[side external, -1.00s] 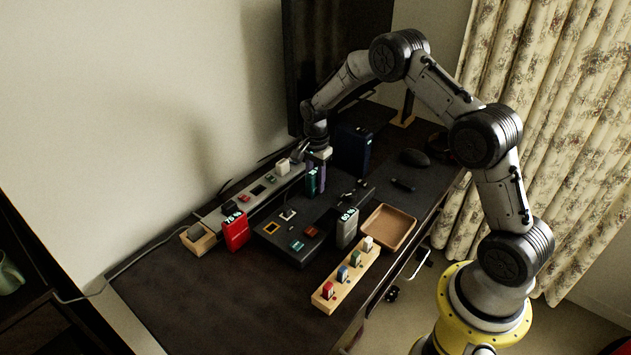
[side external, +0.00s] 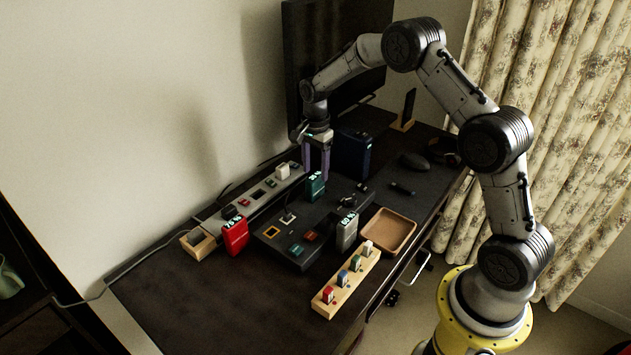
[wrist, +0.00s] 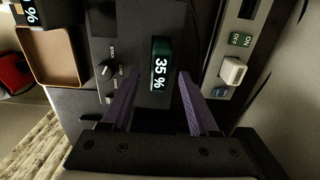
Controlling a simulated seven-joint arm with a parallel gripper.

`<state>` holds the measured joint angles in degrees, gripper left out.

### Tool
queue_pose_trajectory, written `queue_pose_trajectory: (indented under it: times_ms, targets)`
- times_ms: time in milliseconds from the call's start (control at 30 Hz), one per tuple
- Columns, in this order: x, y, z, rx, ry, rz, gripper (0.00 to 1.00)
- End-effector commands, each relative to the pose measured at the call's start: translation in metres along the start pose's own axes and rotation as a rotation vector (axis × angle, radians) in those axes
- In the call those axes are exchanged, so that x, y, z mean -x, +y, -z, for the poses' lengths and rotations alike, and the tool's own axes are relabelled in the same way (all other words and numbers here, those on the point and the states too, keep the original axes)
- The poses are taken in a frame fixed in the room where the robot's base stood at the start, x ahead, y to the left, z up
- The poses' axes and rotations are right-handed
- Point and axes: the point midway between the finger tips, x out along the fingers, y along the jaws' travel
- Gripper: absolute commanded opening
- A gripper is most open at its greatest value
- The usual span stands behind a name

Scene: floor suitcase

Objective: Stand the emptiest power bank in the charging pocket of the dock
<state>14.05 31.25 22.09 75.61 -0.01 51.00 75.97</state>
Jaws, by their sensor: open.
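A teal power bank (side external: 316,187) stands upright at the back of the dark dock (side external: 272,244). Its display reads 35 % in the wrist view (wrist: 161,64). My gripper (side external: 317,177) is open above and behind it, and its purple fingertips (wrist: 159,74) lie on either side of the bank in the wrist view, with gaps. A red power bank (side external: 235,235), apparently reading 75 %, stands at the dock's left. A pale grey one (side external: 346,233), apparently reading 60 %, stands at its front right. The bank's foot is too small to tell which pocket holds it.
A grey power strip (side external: 250,204) with a white plug (side external: 282,171) runs behind the dock. A wooden tray (side external: 389,232) and a wooden block of coloured pieces (side external: 346,280) lie in front. A navy box (side external: 351,153) and monitor (side external: 335,60) stand behind. The table's front left is bare.

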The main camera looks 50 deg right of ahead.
Motion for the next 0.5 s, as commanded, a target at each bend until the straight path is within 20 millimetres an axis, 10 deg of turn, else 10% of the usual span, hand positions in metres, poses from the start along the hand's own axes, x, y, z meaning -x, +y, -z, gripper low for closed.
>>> queue_pose_trajectory:
  times_ms: [500]
  targets:
    - [0.059, 0.000, 0.000, 0.000, 0.000, 0.001, 0.61]
